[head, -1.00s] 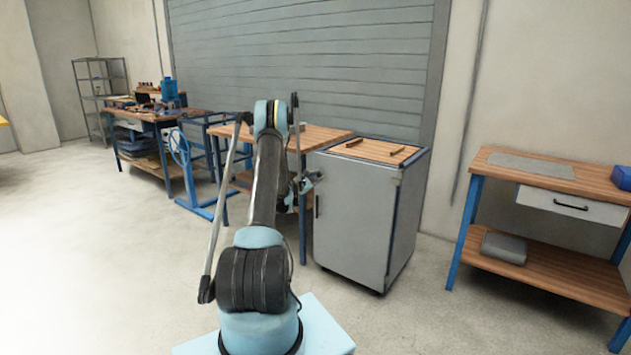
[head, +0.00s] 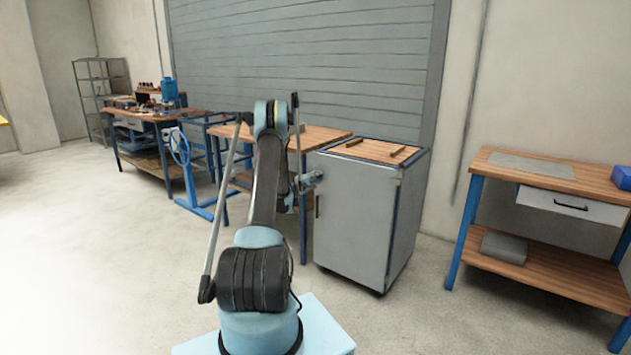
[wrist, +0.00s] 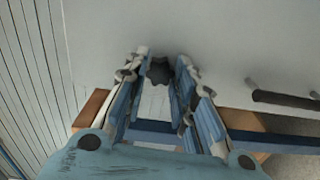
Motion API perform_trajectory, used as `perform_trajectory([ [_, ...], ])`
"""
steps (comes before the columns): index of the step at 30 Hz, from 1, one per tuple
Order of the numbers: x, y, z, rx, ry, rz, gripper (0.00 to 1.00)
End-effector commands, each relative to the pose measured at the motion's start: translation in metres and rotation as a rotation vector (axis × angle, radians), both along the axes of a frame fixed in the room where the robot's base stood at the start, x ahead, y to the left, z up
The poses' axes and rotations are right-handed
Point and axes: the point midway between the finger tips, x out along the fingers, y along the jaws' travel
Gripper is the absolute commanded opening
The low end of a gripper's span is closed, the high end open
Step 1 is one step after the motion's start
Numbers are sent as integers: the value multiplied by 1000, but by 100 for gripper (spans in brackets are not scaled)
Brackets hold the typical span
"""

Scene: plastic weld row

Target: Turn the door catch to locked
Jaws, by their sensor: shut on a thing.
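The grey cabinet door (head: 352,225) is closed, its face towards me in the head view. My gripper (head: 315,178) is at the upper left edge of this door. In the wrist view my gripper (wrist: 158,82) has its two blue fingers on either side of the dark, lobed door catch (wrist: 158,70), shut on it. The catch's left and right sides are partly hidden by the fingertips, and I cannot tell which setting it points to. The dark bar handle of the door (head: 317,206) is below the gripper; it also shows at the right in the wrist view (wrist: 284,99).
The cabinet has a wooden top (head: 375,151) with small bars on it. A wooden table (head: 325,135) stands close behind and left of it. A workbench with a drawer (head: 535,180) stands at the right. The floor (head: 430,310) in front is clear.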

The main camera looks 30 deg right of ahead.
Motion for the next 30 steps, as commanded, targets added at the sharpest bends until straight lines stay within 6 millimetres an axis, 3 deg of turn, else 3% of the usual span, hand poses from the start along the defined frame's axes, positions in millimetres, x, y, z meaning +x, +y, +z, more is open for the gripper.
perform_trajectory([
  [12, -2, -1, -2, 77, -182, -4, 1],
  [29, -3, -2, -2, 90, -210, -6, 1],
  [30, -3, -2, -2, 90, -210, -6, 29],
])
